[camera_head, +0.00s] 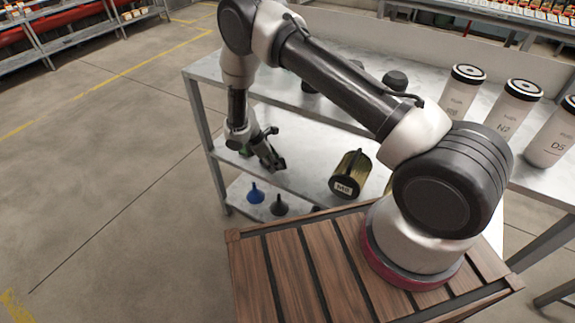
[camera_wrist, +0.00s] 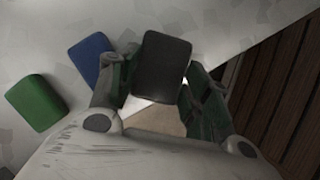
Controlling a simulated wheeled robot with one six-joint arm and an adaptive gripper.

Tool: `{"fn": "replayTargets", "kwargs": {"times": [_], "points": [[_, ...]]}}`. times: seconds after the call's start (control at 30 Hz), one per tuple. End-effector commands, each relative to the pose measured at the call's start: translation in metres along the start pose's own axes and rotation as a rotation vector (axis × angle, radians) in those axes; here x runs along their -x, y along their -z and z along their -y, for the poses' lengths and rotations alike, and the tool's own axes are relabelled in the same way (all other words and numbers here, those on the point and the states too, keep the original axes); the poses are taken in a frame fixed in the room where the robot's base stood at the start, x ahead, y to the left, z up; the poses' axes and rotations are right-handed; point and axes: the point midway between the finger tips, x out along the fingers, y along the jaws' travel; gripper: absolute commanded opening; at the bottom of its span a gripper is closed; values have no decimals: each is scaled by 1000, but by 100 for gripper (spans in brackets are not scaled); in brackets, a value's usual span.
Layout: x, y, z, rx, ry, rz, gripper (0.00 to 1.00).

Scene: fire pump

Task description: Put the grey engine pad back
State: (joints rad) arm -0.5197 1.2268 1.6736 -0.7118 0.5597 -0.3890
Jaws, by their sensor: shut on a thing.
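In the wrist view, a dark grey pad (camera_wrist: 163,65) with rounded corners sits between the fingers of my gripper (camera_wrist: 160,88), which is shut on it. A blue pad (camera_wrist: 90,58) and a green pad (camera_wrist: 36,103) lie on the pale shelf surface to the left of it. The blue pad is partly covered by my left finger. In the head view, my gripper (camera_head: 275,161) is at the middle shelf (camera_head: 308,172) of the metal rack, near its left end. A bit of the green pad (camera_head: 245,151) shows beside my wrist. The grey pad is hard to make out there.
A blue funnel (camera_head: 255,193) and a dark funnel (camera_head: 279,205) stand below on the lower shelf. White bottles (camera_head: 462,91) stand on the rack's top at right. The floor at left is clear.

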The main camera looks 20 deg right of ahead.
Motion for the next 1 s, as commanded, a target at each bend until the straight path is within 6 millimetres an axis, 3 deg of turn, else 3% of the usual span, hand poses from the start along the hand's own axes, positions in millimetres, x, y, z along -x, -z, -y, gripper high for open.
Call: {"fn": "replayTargets", "kwargs": {"times": [0.13, 0.43, 0.63, 1.0], "points": [[-13, -31, 0, -2, 2, 0, 26], [-24, -56, -1, -2, 1, -1, 26], [-54, -41, 0, 0, 1, 0, 26], [-58, -39, 0, -1, 1, 0, 26]]}}
